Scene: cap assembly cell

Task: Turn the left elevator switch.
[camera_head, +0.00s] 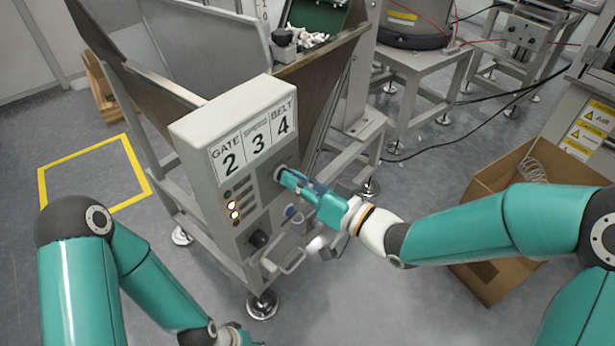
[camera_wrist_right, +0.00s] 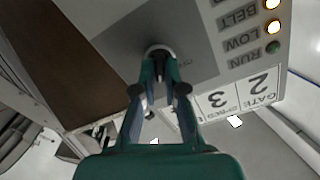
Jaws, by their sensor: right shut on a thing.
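A grey control box (camera_head: 215,150) carries labels GATE 2, 3 and BELT 4, with a column of small lamps, two of them lit yellow-white. My right gripper (camera_head: 281,174) reaches it from the right and is shut on a round switch knob at the panel's upper right. In the right wrist view the fingers of my right gripper (camera_wrist_right: 159,68) close around the knob (camera_wrist_right: 158,49), which they partly hide. A black knob (camera_head: 258,239) sits lower on the panel. I cannot read which switch is the left elevator one. My left gripper (camera_head: 233,337) is mostly cut off at the bottom edge.
A metal hopper frame (camera_head: 330,95) stands behind the box. A metal handle (camera_head: 290,262) sticks out below the panel. An open cardboard box (camera_head: 490,275) lies under my right arm. The yellow-marked floor square (camera_head: 95,170) is empty.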

